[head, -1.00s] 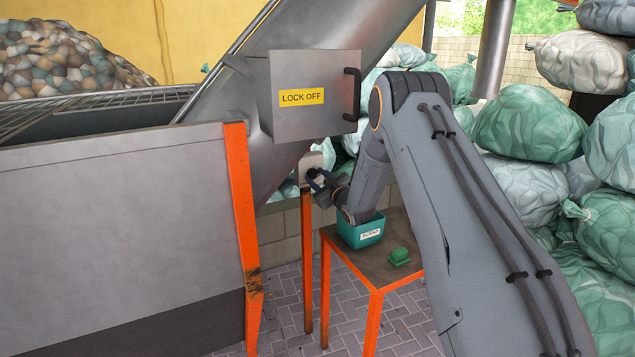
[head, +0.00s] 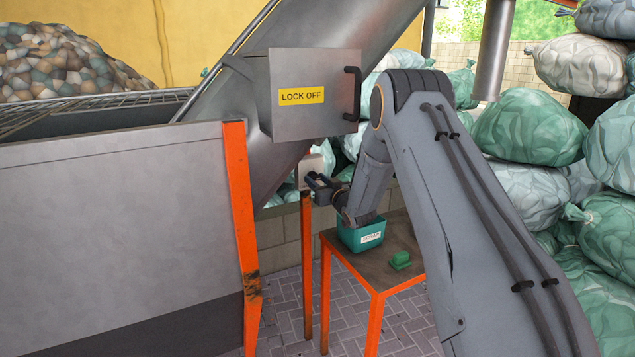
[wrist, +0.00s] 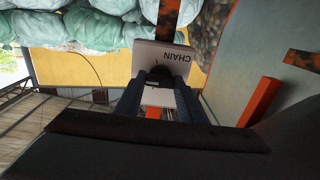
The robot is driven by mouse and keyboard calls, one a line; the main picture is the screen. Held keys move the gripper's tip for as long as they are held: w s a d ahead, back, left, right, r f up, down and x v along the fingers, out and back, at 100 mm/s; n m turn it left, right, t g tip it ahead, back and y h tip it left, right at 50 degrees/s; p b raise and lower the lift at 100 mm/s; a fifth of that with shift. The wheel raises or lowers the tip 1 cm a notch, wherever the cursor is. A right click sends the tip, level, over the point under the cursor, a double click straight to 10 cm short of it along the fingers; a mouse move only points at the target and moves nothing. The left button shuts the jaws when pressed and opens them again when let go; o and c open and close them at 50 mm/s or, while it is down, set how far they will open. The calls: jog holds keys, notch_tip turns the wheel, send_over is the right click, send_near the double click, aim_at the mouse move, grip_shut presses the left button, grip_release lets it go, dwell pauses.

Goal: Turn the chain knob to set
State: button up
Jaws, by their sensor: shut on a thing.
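The grey box marked CHAIN (wrist: 178,53) shows upside down in the wrist view, and as a small pale box (head: 309,168) on an orange post in the head view. Its dark knob (wrist: 160,73) sits at the box face, partly hidden between my fingers. My gripper (head: 314,181) reaches the box from the right in the head view. In the wrist view my gripper (wrist: 158,92) is shut on the knob, one finger on each side. A pale plate (wrist: 157,98) shows between the fingers. The knob's pointer and any set mark cannot be made out.
A large grey box marked LOCK OFF (head: 301,96) with a black handle hangs just above. The orange post (head: 306,265) stands below the knob box. A table (head: 372,265) holds a teal bin (head: 360,239) and a green block (head: 400,260). Sacks (head: 530,125) crowd the right.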

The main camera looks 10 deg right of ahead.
jog(key=o, duration=1)
jog(key=shift+o, duration=0.2)
jog(key=v, duration=0.7)
jog(key=shift+s+d+b, duration=0.15)
jog(key=shift+s+b, duration=0.2)
jog(key=shift+b, duration=0.1)
